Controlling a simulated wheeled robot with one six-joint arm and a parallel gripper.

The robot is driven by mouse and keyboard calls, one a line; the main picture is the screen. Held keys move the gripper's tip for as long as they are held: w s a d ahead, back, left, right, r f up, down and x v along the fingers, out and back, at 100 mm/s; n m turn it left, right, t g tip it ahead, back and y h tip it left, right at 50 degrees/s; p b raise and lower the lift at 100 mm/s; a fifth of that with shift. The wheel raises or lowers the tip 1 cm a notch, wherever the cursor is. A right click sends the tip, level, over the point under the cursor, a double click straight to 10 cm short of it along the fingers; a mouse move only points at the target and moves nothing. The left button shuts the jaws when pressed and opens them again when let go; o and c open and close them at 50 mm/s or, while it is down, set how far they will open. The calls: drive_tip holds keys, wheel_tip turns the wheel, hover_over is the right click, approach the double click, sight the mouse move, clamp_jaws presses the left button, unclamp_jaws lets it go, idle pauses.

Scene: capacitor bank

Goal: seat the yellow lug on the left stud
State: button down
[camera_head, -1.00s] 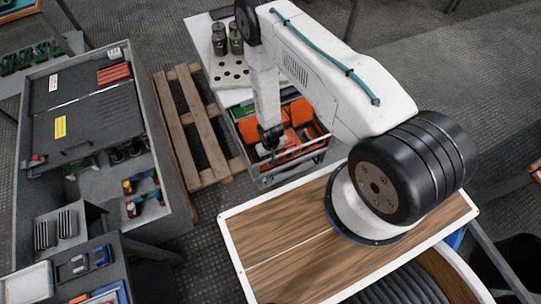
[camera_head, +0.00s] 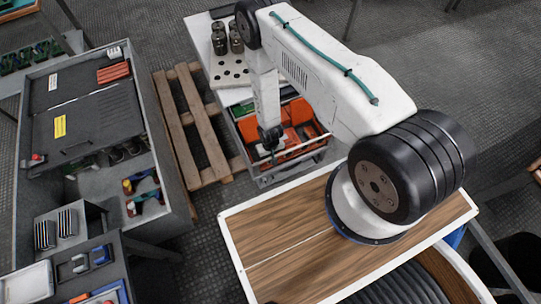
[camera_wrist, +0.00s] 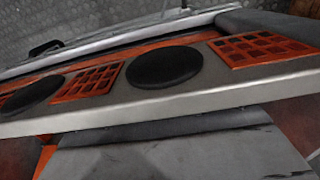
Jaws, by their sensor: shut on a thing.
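My gripper (camera_head: 271,151) hangs at the end of the arm, pointing down over the near edge of the cart with orange bins. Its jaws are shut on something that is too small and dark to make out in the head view. I cannot pick out the yellow lug in either view. I cannot identify the left stud either. In the wrist view, a broad grey surface fills the bottom, and I cannot tell whether it is part of the gripper. Beyond it lies a pale bar (camera_wrist: 200,97) with black discs (camera_wrist: 165,67) and orange grids (camera_wrist: 262,50).
The cart's white top (camera_head: 200,28) carries several dark metal cylinders (camera_head: 236,37) and a plate with holes. Orange bins (camera_head: 297,112) sit on its lower level. A wooden pallet (camera_head: 195,120) lies left of it. A grey workbench (camera_head: 100,120) stands further left.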

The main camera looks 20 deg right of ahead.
drive_tip(key=shift+f, duration=0.1)
idle(0.7)
drive_tip(key=c, duration=1.4)
unclamp_jaws()
wheel_tip(320, 180, up, 8)
drive_tip(key=shift+f, duration=0.1)
